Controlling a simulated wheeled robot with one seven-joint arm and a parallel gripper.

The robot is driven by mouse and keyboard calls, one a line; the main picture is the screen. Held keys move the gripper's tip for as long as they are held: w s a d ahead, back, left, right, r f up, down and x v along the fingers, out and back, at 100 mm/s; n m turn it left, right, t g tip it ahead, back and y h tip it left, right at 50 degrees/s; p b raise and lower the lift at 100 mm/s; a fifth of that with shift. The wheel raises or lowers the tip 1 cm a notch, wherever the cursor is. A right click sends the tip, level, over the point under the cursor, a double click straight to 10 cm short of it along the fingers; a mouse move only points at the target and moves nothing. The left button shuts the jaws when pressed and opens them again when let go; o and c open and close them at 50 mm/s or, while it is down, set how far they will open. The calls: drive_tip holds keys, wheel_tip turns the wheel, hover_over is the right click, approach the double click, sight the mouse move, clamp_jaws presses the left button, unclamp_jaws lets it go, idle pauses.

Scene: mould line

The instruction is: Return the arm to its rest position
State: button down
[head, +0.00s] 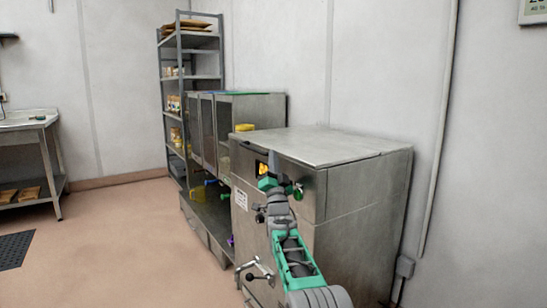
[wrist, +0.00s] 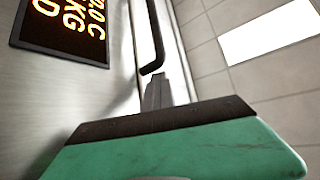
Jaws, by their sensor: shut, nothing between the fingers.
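My arm reaches up from the bottom of the head view in front of a steel machine (head: 345,220). My gripper (head: 268,170) is at the arm's far end, close to the machine's front by a small dark display (head: 262,169). The arm hides part of the machine's front. In the wrist view my gripper (wrist: 157,92) shows as a dark bar with narrow grey fingers together and nothing between them. The display (wrist: 70,18) with orange characters is at the upper left there. A dark bent handle (wrist: 154,40) stands just beyond the fingertips; I cannot tell whether they touch.
A lever with a dark knob (head: 252,276) sticks out low at the machine's front. Steel cabinets (head: 208,130) and a tall shelf rack (head: 189,40) stand behind to the left. A steel table (head: 28,122) is at the far left. The floor (head: 120,235) between is mostly clear.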

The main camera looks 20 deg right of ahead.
drive_tip(key=p+v, duration=0.1)
drive_tip(key=v, duration=0.6)
drive_tip(key=s+a+r+n+g+y+p, duration=0.45)
drive_tip(key=r+g+p, duration=0.5)
drive_tip(key=p, duration=0.85)
drive_tip(key=s+a+n+g+p, duration=0.2)
drive_tip(key=s+p, duration=0.4)
drive_tip(key=s, duration=0.7)
drive_tip(key=s+a+n+g+p, duration=0.2)
drive_tip(key=s+a+g+p, duration=0.2)
drive_tip(key=s, duration=1)
drive_tip(key=s+a+n+g+p, duration=0.2)
drive_tip(key=s+g+p, duration=0.4)
drive_tip(key=s, duration=0.8)
drive_tip(key=shift+s+a+f+g+y+p, duration=0.15)
drive_tip(key=shift+a+f+g+y+p, duration=0.3)
drive_tip(key=shift+p, duration=0.7)
